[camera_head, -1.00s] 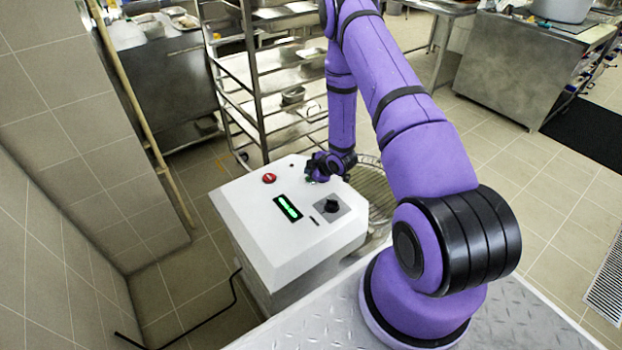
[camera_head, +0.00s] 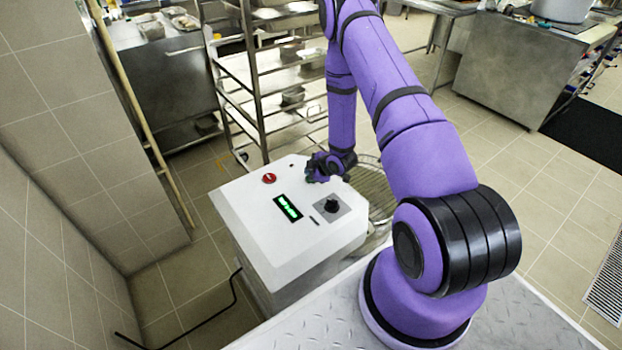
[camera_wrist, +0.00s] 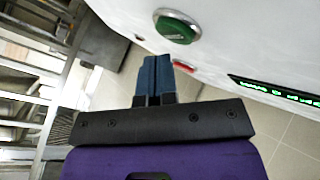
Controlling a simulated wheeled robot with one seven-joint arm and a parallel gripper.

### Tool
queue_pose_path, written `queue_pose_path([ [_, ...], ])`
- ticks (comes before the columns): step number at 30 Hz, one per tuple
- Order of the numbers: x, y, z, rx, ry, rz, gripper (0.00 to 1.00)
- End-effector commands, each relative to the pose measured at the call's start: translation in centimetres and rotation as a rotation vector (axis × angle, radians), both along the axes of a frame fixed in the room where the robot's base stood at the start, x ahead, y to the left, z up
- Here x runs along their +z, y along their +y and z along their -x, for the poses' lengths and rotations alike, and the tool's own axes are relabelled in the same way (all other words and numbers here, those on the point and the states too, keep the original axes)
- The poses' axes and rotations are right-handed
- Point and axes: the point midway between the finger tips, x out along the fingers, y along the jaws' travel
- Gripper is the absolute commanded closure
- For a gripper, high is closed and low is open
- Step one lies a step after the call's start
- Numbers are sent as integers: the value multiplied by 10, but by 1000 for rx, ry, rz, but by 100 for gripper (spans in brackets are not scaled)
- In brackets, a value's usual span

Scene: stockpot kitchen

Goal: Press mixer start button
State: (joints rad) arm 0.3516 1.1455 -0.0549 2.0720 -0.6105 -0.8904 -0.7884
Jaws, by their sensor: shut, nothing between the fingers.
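The mixer's white control box (camera_head: 252,214) stands at the centre left. In the wrist view a round green button (camera_wrist: 177,26) with a metal rim sits on its white panel (camera_wrist: 236,32). My gripper (camera_wrist: 156,60) has its blue fingers together and empty, with the tips just below the green button in the picture. I cannot tell whether they touch it. In the head view my gripper (camera_head: 318,176) is at the panel's far right edge and hides the green button.
The panel also carries a red button (camera_head: 269,178), a lit green display (camera_head: 288,207) and a black knob (camera_head: 332,206). A round wire guard (camera_head: 372,190) is beside the box. A metal rack (camera_head: 262,90) stands behind. A tiled wall (camera_head: 60,240) is at left.

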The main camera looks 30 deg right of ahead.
Motion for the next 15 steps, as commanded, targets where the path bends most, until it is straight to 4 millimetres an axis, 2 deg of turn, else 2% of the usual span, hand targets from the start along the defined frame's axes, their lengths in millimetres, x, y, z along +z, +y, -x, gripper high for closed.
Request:
queue_pose_path([
  [6,-7,0,1,1,1,0,100],
  [15,-7,0,0,0,0,0,100],
])
